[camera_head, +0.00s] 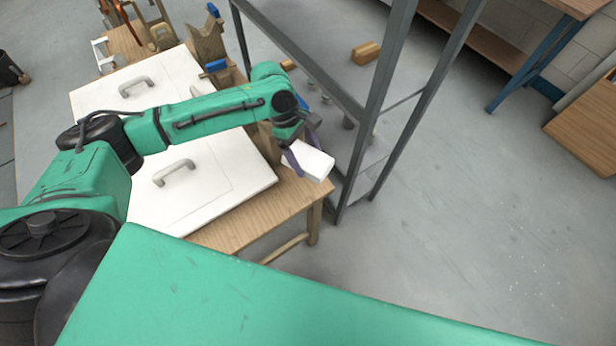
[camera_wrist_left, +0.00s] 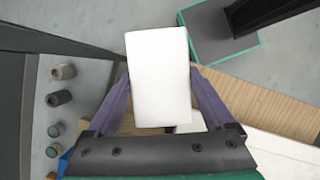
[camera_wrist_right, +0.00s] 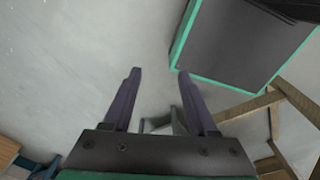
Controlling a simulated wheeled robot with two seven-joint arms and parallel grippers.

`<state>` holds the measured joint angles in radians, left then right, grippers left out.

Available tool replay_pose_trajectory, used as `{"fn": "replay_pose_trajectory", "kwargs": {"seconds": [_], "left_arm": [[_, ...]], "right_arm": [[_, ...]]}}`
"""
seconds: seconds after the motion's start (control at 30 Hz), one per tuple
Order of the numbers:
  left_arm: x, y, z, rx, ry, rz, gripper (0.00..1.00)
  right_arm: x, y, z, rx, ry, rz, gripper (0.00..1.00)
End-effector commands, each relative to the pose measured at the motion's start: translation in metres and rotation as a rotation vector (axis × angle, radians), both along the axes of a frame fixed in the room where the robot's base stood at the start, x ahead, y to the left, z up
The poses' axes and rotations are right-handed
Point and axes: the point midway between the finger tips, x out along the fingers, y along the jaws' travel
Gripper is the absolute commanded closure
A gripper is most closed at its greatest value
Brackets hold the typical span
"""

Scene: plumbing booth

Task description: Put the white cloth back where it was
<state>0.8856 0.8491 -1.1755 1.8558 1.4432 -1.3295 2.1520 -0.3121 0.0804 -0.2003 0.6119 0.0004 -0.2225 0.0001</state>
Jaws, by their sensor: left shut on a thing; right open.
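The white cloth (camera_head: 309,162) is a folded white block at the right end of the wooden table. My left gripper (camera_head: 296,158) is shut on it, with a purple finger on each side. In the left wrist view the cloth (camera_wrist_left: 160,75) sits between the two fingers (camera_wrist_left: 160,98). I cannot tell whether the cloth touches the tabletop. My right gripper (camera_wrist_right: 155,85) is open and empty in the right wrist view, over the floor. It does not show in the head view.
The wooden table (camera_head: 238,232) carries white panels with grey handles (camera_head: 174,172). A dark metal shelf rack (camera_head: 378,95) stands close beside the left gripper, with several small fittings (camera_wrist_left: 60,98) on it. A wooden block (camera_head: 366,52) lies behind. Open floor (camera_head: 470,210) spreads to the right.

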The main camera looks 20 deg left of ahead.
Motion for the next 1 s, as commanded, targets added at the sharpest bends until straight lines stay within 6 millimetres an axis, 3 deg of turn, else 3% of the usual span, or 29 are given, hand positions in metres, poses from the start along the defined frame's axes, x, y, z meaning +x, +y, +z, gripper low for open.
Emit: {"fn": "replay_pose_trajectory", "kwargs": {"seconds": [0.2,0.5,0.6,0.87,0.9,0.93,1.0], "left_arm": [[0.000,0.000,-0.070,0.001,0.002,0.000,0.58],[0.001,0.000,-0.124,0.000,0.000,-0.001,0.58],[0.001,0.000,-0.134,0.000,-0.002,0.000,0.58],[0.001,0.000,-0.135,0.000,-0.002,-0.001,0.58],[0.001,0.000,-0.136,0.000,-0.002,-0.001,0.10],[0.001,0.000,-0.135,0.000,-0.002,-0.002,0.00],[0.001,0.000,-0.135,0.000,-0.002,-0.002,0.00]], "right_arm": [[0.013,-0.001,0.006,0.000,-0.022,0.000,0.42],[0.017,0.000,0.003,0.000,-0.029,0.000,0.42],[0.016,-0.001,0.003,0.001,-0.026,0.000,0.42],[0.014,0.000,0.002,0.000,-0.025,0.000,0.42],[0.014,0.000,0.002,0.001,-0.024,0.000,0.42],[0.014,0.000,0.002,0.001,-0.024,0.000,0.42],[0.014,0.001,0.002,0.002,-0.023,0.000,0.42]]}}
